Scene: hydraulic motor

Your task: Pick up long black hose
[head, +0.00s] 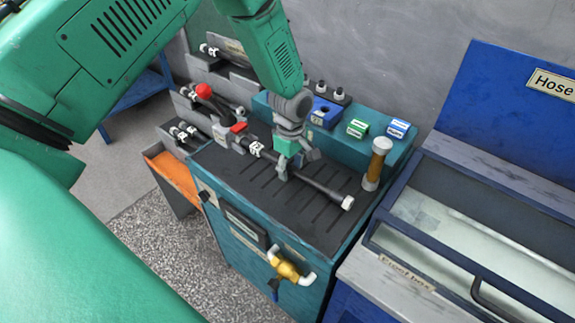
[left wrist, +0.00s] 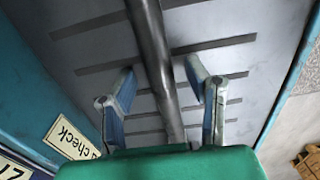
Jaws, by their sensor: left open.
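A long black hose (head: 325,188) with pale end fittings lies diagonally on the dark slotted top of the teal workbench (head: 262,190). My left gripper (head: 295,168) points down over the middle of this hose, just above the bench top. In the left wrist view the hose (left wrist: 158,62) runs between the two open blue-lined fingers of my left gripper (left wrist: 160,74), one on each side. The fingers stand apart from the hose, with a gap on both sides. My right gripper is not in view.
Other hoses with red parts (head: 204,90) lie on holders left of the bench. An amber cylinder (head: 377,163) stands at the bench's right end. A blue-framed box (head: 455,225) with a "Hose" sign (head: 553,82) is at the right. A brass valve (head: 287,268) juts from the bench front.

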